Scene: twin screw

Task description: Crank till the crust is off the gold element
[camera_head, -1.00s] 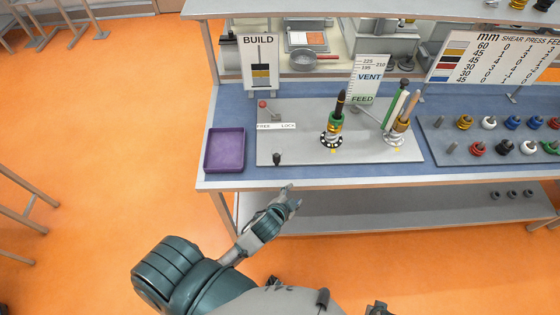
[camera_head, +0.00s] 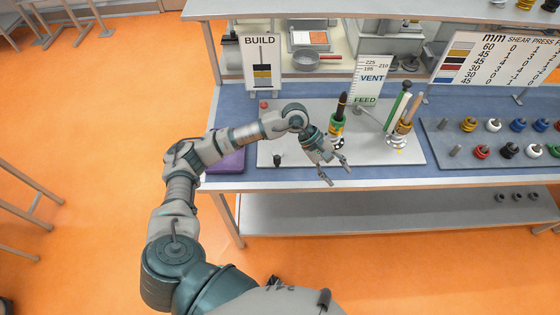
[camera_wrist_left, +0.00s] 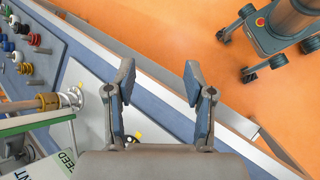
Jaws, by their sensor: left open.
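A dark-tipped upright post (camera_head: 341,108) with a gold and green collar (camera_head: 337,127) stands on the grey plate (camera_head: 270,128); my left gripper hides its base, and I cannot make out any crust. A tan, wood-coloured handle (camera_head: 409,113) stands to its right on a pale ring base (camera_head: 397,140); it also shows in the left wrist view (camera_wrist_left: 48,102). My left gripper (camera_head: 337,174) is open and empty over the plate's front edge, in front of the dark-tipped post. In the left wrist view its two fingers (camera_wrist_left: 160,78) are spread apart. My right gripper is out of view.
A small black knob (camera_head: 277,160) stands at the plate's front left, near my forearm. A red knob (camera_head: 263,105) is behind my arm. My arm partly covers the purple tray (camera_head: 226,162). VENT/FEED sign (camera_head: 369,80) stands behind. Several coloured parts fill the right panel (camera_head: 470,138).

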